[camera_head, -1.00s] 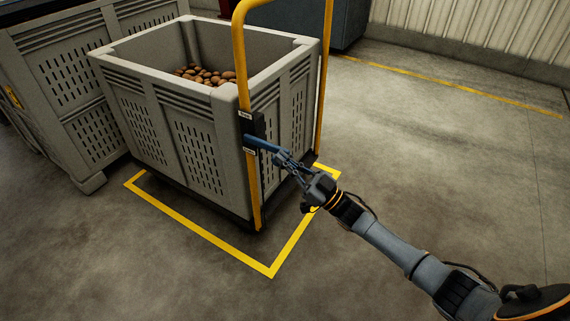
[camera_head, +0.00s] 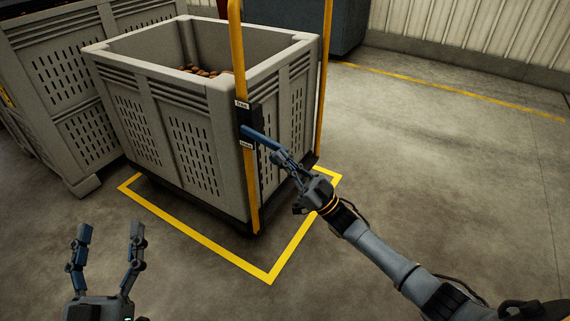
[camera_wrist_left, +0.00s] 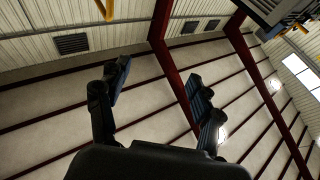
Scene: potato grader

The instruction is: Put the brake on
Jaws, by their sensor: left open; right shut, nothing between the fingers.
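The brake is a blue lever (camera_head: 261,138) on a black bracket (camera_head: 250,117) fixed to the trolley's yellow post (camera_head: 238,60). Small white labels sit above and below the lever, too small to read surely. My right gripper (camera_head: 280,157) is shut, its fingertips at the lever's outer end; nothing is held between them, and I cannot tell whether they touch the lever. My left gripper (camera_head: 110,232) is open and empty at the lower left, fingers pointing up, far from the lever. Its fingers (camera_wrist_left: 160,85) also show apart in the left wrist view.
The trolley carries a grey slatted crate (camera_head: 180,105) of potatoes (camera_head: 205,71), standing within a yellow floor outline (camera_head: 205,242). Another grey crate (camera_head: 75,95) stands close at its left. A dark cabinet (camera_head: 345,25) is behind. The floor to the right is clear.

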